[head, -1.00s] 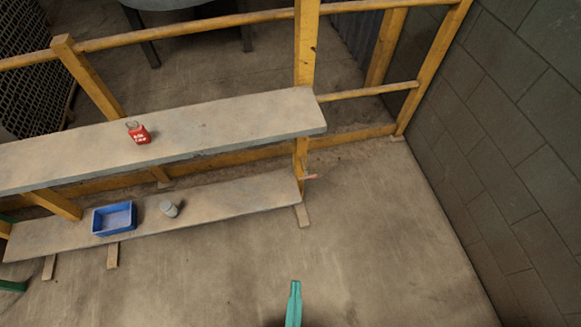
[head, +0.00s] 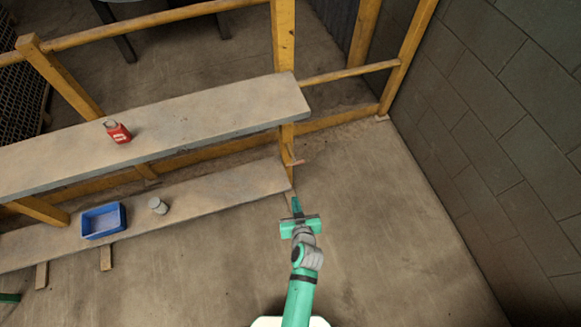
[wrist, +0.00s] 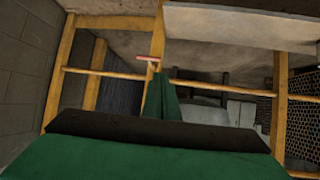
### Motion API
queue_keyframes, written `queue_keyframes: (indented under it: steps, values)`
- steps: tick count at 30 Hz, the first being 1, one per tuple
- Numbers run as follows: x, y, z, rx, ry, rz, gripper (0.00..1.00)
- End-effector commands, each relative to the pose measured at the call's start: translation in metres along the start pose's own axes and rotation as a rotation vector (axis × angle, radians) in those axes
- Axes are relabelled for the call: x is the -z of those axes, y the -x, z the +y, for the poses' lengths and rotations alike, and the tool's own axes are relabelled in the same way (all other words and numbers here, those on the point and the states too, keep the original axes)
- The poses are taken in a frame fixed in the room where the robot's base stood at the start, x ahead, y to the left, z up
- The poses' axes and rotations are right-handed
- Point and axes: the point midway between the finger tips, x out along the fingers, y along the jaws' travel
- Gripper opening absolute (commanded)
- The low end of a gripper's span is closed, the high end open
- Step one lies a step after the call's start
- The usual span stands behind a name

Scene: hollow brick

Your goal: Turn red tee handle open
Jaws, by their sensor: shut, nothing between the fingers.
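The red tee handle is a small pinkish-red bar (head: 295,162) on the yellow post, just beyond the right end of the shelves in the head view. In the wrist view the handle (wrist: 149,59) lies crosswise in front of the post, just above the fingers in the picture. My green gripper (head: 297,206) is shut and empty. It points toward the post, below the handle in the head picture and apart from it. In the wrist view the closed fingers (wrist: 162,98) show in the middle. The handle's stem is too small to make out.
The lower shelf (head: 222,192) holds a blue bin (head: 92,233) and a grey jar (head: 157,206). A block wall (head: 500,110) stands at the right. The floor (head: 385,220) between is clear.

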Motion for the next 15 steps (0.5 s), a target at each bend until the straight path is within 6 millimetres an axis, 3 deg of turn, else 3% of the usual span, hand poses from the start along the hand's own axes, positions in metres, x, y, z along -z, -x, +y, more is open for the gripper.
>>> queue_keyframes:
  steps: [1,6,15]
  values:
    - [0.013,-0.018,0.007,0.019,0.010,0.000,0.00]
    - [0.042,-0.057,0.018,0.093,0.049,-0.013,0.00]
    - [0.066,-0.082,0.025,0.154,0.082,-0.016,0.00]
